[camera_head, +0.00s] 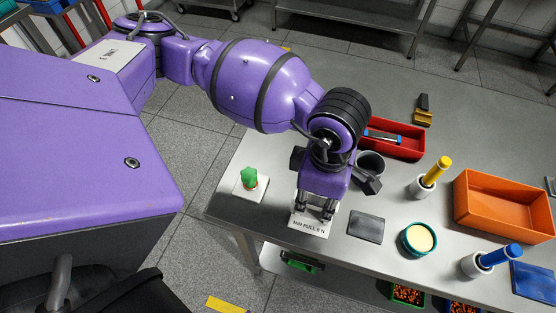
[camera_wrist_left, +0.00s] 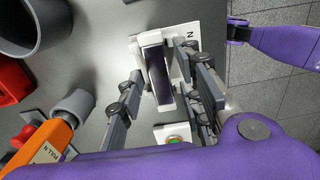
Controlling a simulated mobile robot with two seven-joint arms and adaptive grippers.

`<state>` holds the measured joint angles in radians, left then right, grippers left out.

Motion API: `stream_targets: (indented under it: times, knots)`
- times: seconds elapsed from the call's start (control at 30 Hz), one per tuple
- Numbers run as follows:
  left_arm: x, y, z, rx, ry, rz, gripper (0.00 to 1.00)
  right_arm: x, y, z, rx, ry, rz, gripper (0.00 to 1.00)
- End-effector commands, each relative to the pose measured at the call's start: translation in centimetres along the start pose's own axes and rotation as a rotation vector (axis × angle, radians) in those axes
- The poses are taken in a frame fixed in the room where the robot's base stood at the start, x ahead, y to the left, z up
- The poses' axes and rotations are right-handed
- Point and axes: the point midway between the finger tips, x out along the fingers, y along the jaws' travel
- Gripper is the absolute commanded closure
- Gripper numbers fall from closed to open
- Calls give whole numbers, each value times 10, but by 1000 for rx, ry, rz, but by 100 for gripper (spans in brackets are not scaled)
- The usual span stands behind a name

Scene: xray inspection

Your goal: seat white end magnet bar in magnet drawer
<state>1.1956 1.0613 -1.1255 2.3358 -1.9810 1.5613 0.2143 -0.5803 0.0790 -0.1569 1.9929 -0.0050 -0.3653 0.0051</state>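A dark bar with a white end (camera_wrist_left: 156,72) lies on a white plate in the left wrist view. In the head view the bar is hidden by my gripper. The white plate (camera_head: 309,227), printed "MIN PULL 6 N", shows below the gripper. My left gripper (camera_head: 316,206) is low over this plate. In its wrist view the fingers (camera_wrist_left: 168,78) stand apart on both sides of the bar, with gaps showing. A red tray (camera_head: 412,154) behind it holds a blue and grey bar (camera_head: 382,137). I cannot tell which thing is the magnet drawer.
A grey cup (camera_head: 371,164) stands close right of the gripper. A green item (camera_head: 249,177) stands left. A dark pad (camera_head: 366,228), yellow dish (camera_head: 418,238) and orange bin (camera_head: 500,211) lie right. An orange tool (camera_wrist_left: 45,148) is near the wrist. The table's front edge is close.

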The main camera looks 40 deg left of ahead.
Motion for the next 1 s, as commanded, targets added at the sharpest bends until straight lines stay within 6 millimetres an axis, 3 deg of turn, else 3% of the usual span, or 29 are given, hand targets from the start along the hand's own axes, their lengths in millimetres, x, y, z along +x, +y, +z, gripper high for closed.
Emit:
stream_targets:
  times: [0.37,0.8,1.0]
  knots:
    - [-2,2,0,1,0,5,62,2,-1,-10,-1,18,-2,83]
    - [-70,0,0,1,-3,6,62,6,-1,-1,-3,3,-3,83]
    - [-80,-1,-1,1,-1,5,62,5,-1,-2,-3,4,-3,83]
